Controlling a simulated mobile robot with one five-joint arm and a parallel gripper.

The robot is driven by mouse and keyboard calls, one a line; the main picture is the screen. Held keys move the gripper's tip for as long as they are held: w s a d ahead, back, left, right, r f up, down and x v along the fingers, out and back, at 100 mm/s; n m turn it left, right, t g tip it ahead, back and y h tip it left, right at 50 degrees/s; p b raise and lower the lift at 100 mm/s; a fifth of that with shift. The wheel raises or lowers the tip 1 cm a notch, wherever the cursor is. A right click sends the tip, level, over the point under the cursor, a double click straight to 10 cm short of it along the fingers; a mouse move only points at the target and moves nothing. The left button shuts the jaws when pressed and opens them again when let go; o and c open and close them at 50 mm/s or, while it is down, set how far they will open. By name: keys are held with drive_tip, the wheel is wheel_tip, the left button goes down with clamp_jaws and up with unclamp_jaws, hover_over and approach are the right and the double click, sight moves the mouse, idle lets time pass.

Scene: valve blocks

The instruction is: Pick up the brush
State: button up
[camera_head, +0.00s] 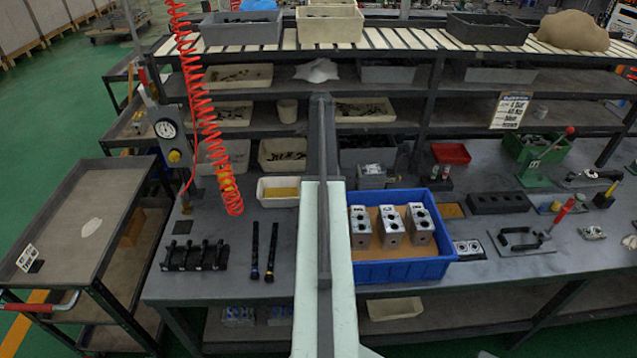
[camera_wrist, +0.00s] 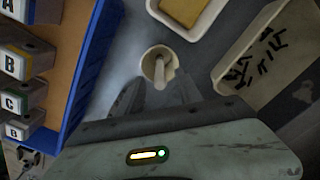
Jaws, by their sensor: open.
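In the wrist view a round cream cup (camera_wrist: 148,66) stands on the grey bench, with a pale, upright, handle-like stick (camera_wrist: 159,72) in it. This may be the brush; its bristles do not show. My gripper (camera_wrist: 158,88) is open and empty, its two dark fingers apart just in front of the cup, pointing toward it. I cannot tell whether the fingers touch the cup. In the head view my arm covers this spot, so neither cup nor fingertips show clearly there.
The blue bin (camera_head: 405,270) with several lettered metal blocks is close to the fingers' left in the wrist view. A white tray with a yellow pad (camera_head: 279,194) lies beyond the cup. A cream bin of black parts (camera_wrist: 245,70) is at right. A red coiled hose (camera_head: 205,110) hangs left.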

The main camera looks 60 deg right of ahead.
wheel_tip(320, 180, down, 5)
drive_tip(key=b, duration=0.5)
drive_tip(key=shift+d+f, duration=0.1)
drive_tip(key=shift+f, duration=0.1)
drive_tip(key=shift+r, duration=0.2)
clamp_jaws()
